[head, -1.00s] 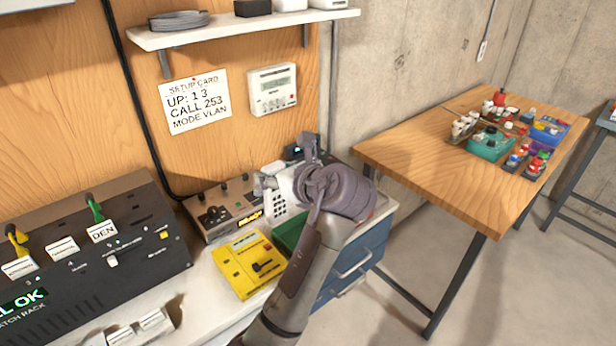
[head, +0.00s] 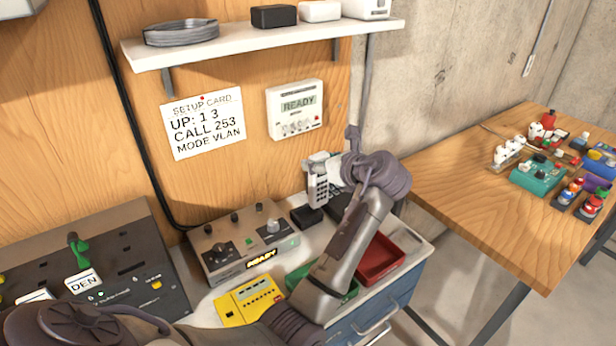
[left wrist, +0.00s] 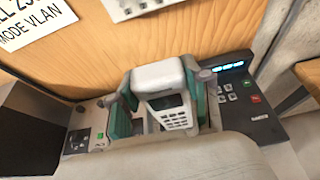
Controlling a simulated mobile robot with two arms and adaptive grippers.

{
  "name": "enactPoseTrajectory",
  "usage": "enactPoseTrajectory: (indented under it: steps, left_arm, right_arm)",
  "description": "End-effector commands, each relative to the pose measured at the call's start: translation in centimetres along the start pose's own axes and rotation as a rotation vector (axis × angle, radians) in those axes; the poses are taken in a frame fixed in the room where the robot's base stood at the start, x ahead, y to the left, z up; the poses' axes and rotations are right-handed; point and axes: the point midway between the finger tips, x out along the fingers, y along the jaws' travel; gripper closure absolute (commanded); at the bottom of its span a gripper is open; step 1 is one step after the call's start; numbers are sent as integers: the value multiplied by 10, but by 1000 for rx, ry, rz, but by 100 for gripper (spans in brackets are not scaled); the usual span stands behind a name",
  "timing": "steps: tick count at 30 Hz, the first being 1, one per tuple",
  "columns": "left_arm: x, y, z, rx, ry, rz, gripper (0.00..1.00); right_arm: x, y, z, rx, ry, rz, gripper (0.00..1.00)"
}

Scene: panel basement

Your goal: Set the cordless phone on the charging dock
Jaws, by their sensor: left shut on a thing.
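The cordless phone (head: 318,191) is pale grey with a keypad on its front. It is nearly upright in the head view, at the back of the bench. My left gripper (head: 333,168) is shut on its upper part; the left wrist view shows the phone (left wrist: 172,108) between the teal finger pads (left wrist: 160,100). A small black block, seemingly the charging dock (head: 306,216), is directly below the phone's lower end. I cannot tell whether they touch. The dock is hidden in the left wrist view. My right gripper is not in view.
A dark desk unit (left wrist: 245,100) with a lit display is close on the right of the phone. A tan control box (head: 240,243) stands to the left. A yellow box (head: 245,303), a green tray (head: 300,280) and a red tray (head: 381,262) are in front.

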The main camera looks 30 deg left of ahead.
Motion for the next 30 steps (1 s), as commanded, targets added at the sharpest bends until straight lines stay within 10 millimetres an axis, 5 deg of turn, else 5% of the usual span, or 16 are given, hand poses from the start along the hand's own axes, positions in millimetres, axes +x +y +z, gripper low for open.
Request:
enactPoseTrajectory:
  steps: [7, 18, 29, 30]
  left_arm:
    - [37, 13, -6, 1, -2, 0, 100]
    - [55, 14, -43, 3, 1, -1, 100]
    - [56, 14, -46, 2, 0, -2, 100]
    - [56, 14, -48, 3, 1, -1, 50]
  right_arm:
    - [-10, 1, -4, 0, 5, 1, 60]
    - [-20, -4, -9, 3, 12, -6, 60]
    - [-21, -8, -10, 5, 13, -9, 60]
    - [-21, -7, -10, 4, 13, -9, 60]
